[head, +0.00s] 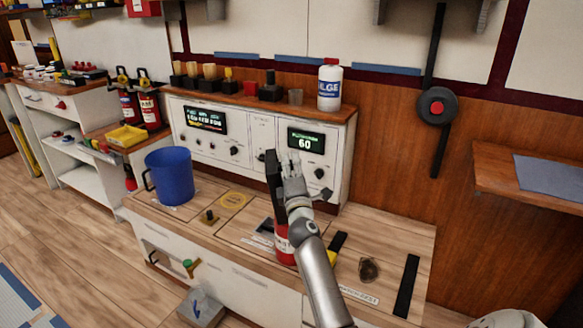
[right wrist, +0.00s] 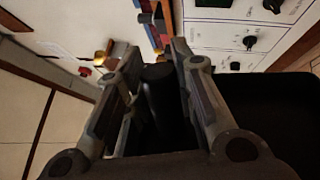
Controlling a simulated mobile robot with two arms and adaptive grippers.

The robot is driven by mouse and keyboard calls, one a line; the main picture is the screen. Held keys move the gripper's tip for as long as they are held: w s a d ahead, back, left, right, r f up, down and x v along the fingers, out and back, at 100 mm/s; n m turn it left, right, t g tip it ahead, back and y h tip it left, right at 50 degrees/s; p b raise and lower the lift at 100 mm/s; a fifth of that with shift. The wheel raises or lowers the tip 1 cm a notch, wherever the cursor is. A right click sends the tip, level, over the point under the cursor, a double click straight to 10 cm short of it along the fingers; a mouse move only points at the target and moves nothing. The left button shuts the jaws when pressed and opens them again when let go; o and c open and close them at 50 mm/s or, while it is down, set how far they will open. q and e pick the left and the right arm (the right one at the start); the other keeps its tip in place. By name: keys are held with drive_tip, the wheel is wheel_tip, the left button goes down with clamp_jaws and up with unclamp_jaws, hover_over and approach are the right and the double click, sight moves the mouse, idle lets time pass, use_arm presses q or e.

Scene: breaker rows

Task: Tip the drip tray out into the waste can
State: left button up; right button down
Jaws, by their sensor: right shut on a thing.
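My right gripper (head: 293,178) is raised above the bench in front of the white panel. In the right wrist view its fingers (right wrist: 155,85) are closed around a dark handle (right wrist: 158,95). The handle seems to belong to the black drip tray (right wrist: 270,105), whose broad dark body shows at the right of that view. In the head view the tray (head: 272,178) shows as a narrow black shape standing on edge, left of the gripper. What it holds is hidden. A blue can (head: 170,178) with a side handle, probably the waste can, stands upright on the bench to the left. My left gripper is not in view.
A red cylinder (head: 284,246) stands on the bench below the gripper, partly hidden by my arm. A white bottle (head: 330,88) stands on the panel's top shelf. Red extinguishers (head: 148,108) stand further left. A black strip (head: 406,286) lies at the bench's right.

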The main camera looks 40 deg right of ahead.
drive_tip(key=shift+w+a+r+n+p, duration=0.3)
drive_tip(key=shift+w+a+n, duration=0.1)
drive_tip(key=shift+n, duration=0.2)
drive_tip(key=shift+w+a+n+y, duration=0.2)
drive_tip(key=shift+a+n+y, duration=0.1)
drive_tip(key=shift+y, duration=0.1)
use_arm(q)
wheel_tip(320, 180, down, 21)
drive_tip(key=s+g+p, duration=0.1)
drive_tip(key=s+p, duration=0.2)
drive_tip(key=p, duration=0.3)
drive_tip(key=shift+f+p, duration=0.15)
drive_tip(key=shift+p, duration=0.15)
use_arm(e)
drive_tip(key=w+a+f+n+y, duration=0.4)
drive_tip(key=w+a+f+n, duration=0.4)
drive_tip(key=n, duration=0.8)
drive_tip(key=a+f, duration=0.1)
drive_tip(key=a, duration=0.2)
drive_tip(key=shift+a+f+n+g, duration=0.3)
drive_tip(key=shift+a+g, duration=0.1)
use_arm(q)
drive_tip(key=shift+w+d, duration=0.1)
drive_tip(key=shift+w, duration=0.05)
